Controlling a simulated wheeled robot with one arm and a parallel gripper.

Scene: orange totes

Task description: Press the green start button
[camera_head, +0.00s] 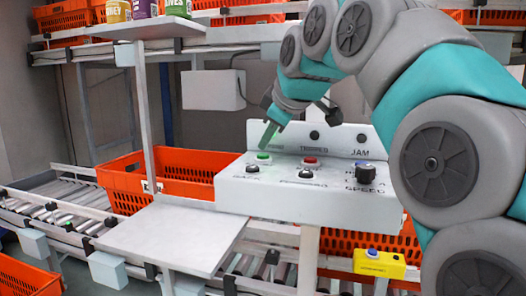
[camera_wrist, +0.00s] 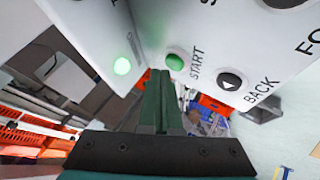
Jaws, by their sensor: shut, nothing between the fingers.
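The green start button (camera_head: 263,156) sits at the left of the white control panel's (camera_head: 240,190) sloping top. In the wrist view the green button (camera_wrist: 174,62) is beside the word START. My gripper (camera_head: 269,138) is shut and empty, its tips pointing down just above the button in the head view. In the wrist view my gripper's green fingers (camera_wrist: 160,75) lie together, with the tips just below and left of the button. I cannot tell whether they touch it. A lit green lamp (camera_wrist: 122,66) shows on the adjoining white face.
A red button (camera_head: 309,161), black buttons and a black knob (camera_head: 365,173) share the panel. An orange tote (camera_head: 190,170) stands behind a white shelf plate (camera_head: 170,236) at left. A yellow box (camera_head: 379,264) with a blue button is below the panel.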

